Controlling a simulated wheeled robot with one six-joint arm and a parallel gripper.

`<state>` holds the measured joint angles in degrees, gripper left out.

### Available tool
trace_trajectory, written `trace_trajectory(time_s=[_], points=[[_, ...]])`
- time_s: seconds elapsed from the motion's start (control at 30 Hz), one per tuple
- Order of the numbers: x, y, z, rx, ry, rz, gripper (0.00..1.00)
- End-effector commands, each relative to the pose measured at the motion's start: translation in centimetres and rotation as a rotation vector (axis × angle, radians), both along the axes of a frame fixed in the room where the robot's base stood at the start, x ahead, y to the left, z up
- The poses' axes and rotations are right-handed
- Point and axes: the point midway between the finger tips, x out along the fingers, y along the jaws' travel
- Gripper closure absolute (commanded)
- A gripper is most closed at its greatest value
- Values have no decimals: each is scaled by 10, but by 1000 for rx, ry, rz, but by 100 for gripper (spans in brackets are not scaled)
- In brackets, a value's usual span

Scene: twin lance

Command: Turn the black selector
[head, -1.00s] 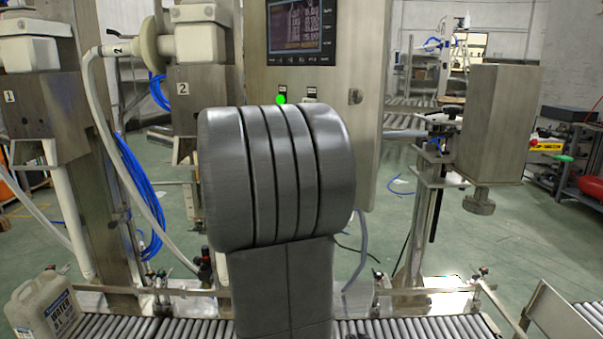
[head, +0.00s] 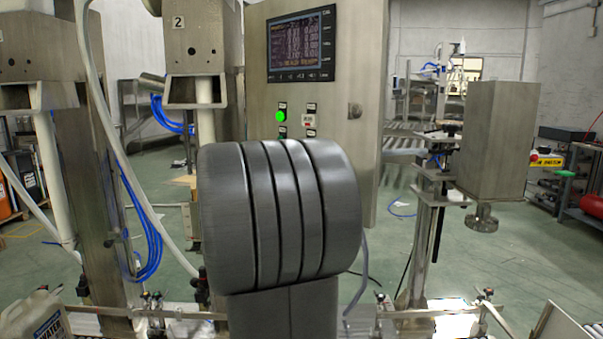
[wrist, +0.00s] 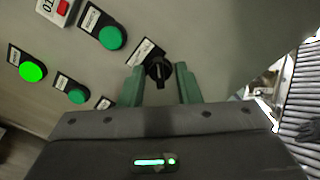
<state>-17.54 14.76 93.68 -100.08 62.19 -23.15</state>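The black selector (wrist: 158,72) is a round knob with a raised grip bar on the metal control panel (wrist: 215,35), below a tilted label in the wrist view. My gripper (wrist: 160,67) is open. One green finger stands on each side of the knob, with a small gap visible on both sides. I cannot tell how deep the fingertips reach past the knob.
A lit green button (wrist: 32,71), two darker green buttons (wrist: 112,38) (wrist: 78,96) and a red switch (wrist: 63,7) sit on the panel left of the selector. A roller conveyor (wrist: 300,90) lies at the right. A jug (head: 38,318) stands at the lower left.

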Motion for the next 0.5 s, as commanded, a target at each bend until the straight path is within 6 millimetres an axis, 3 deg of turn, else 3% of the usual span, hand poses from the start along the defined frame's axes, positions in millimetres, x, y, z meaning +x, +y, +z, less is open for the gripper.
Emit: trace_trajectory(time_s=[0.3,0.5], points=[[-3,3,0,-1,0,2,70],[-23,22,1,-1,-2,5,70]])
